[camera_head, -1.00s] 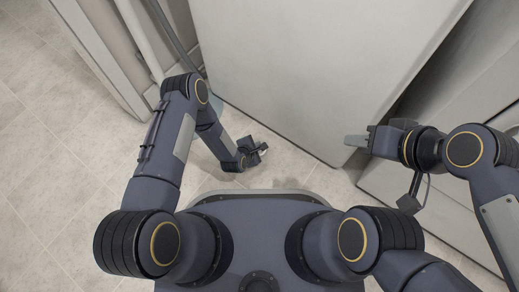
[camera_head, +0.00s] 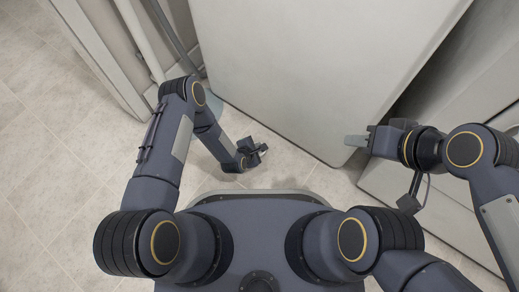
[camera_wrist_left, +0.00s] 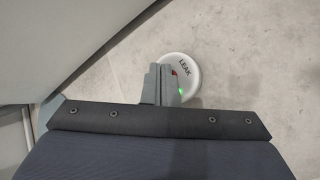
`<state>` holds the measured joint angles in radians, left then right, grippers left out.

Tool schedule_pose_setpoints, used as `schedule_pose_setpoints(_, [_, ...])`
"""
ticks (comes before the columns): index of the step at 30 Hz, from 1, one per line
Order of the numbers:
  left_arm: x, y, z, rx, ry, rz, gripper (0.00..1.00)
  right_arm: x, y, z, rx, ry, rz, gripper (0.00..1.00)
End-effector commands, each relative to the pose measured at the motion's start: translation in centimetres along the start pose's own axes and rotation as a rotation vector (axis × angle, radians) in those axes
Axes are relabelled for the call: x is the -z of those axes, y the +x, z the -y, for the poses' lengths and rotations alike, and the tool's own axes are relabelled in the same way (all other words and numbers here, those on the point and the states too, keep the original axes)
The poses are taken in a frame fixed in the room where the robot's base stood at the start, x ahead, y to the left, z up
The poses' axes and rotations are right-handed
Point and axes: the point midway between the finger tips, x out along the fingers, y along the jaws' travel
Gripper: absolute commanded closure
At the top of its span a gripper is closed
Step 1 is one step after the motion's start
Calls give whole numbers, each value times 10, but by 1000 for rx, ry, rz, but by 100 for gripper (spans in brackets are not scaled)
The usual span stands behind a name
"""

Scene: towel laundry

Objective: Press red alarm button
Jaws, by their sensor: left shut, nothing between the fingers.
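A round white alarm disc (camera_wrist_left: 187,68) marked "LEAK" lies on the floor in the left wrist view. A small green light shows on it. A small part of its red button (camera_wrist_left: 174,72) shows beside my fingers, which hide the rest. My left gripper (camera_wrist_left: 161,70) is shut and empty, overlapping the disc's left side in that view; I cannot tell whether it touches. In the head view my left gripper (camera_head: 262,150) is low near the floor, and the disc cannot be made out. My right gripper (camera_head: 352,141) is in front of the pale panel; its opening is unclear.
A large pale appliance (camera_head: 310,60) stands close ahead of me. Another pale cabinet (camera_head: 450,160) stands at the right, near my right arm. Pipes (camera_head: 150,40) run along the wall at upper left. The tiled floor (camera_head: 60,160) at left is clear.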

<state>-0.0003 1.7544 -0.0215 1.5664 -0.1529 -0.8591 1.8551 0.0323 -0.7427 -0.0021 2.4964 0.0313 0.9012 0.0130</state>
Motion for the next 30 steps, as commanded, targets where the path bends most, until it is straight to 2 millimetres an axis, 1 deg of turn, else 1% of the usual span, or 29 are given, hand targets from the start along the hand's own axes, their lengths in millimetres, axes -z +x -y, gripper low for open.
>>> schedule_pose_setpoints(22, [2,3,2,0,0,0,100,0,0,0,0,0,0,62])
schedule_pose_setpoints(30, [-3,-5,-4,0,-1,0,100,3,-5,2,0,0,0,62])
